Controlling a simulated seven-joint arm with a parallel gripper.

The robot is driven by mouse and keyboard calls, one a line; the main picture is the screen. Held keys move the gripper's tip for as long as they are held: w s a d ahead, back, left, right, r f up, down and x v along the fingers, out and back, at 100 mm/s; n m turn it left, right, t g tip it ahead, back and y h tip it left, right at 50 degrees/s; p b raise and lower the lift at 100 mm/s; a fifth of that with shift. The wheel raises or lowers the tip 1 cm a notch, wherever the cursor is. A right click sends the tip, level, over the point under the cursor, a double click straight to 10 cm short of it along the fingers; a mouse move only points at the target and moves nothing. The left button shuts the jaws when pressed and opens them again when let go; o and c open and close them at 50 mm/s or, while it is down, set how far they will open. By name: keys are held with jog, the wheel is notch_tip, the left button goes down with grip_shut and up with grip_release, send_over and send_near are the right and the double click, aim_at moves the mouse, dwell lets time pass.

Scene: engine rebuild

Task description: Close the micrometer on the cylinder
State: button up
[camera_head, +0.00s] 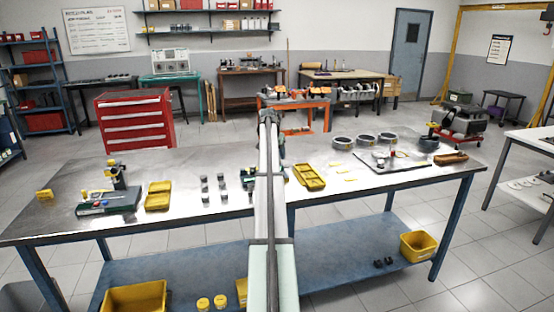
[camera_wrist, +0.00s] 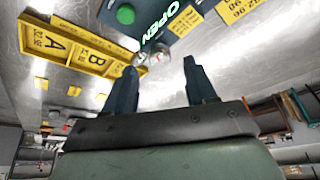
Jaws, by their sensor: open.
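A dark teal device with a lit green "OPEN" display (camera_wrist: 158,22), which looks like the micrometer's base, lies on the bench at the top of the wrist view. A green knob (camera_wrist: 126,14) is beside the display. A small silvery part (camera_wrist: 141,68) shows just beyond the fingertips; I cannot tell whether it is the cylinder or part of the micrometer. My gripper (camera_wrist: 160,70) is open, with nothing visibly held between its two dark fingers. In the head view my arm hides the gripper and most of the device (camera_head: 249,178).
A yellow tray marked A and B (camera_wrist: 75,50) lies left of the fingers. Small grey cylinders (camera_head: 205,189) stand left of my arm. A green-based stand (camera_head: 108,203) is farther left; rings (camera_head: 365,140) are at right.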

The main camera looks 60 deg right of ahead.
jog(key=shift+x, duration=1.65)
jog(key=shift+r, duration=0.1)
grip_shut()
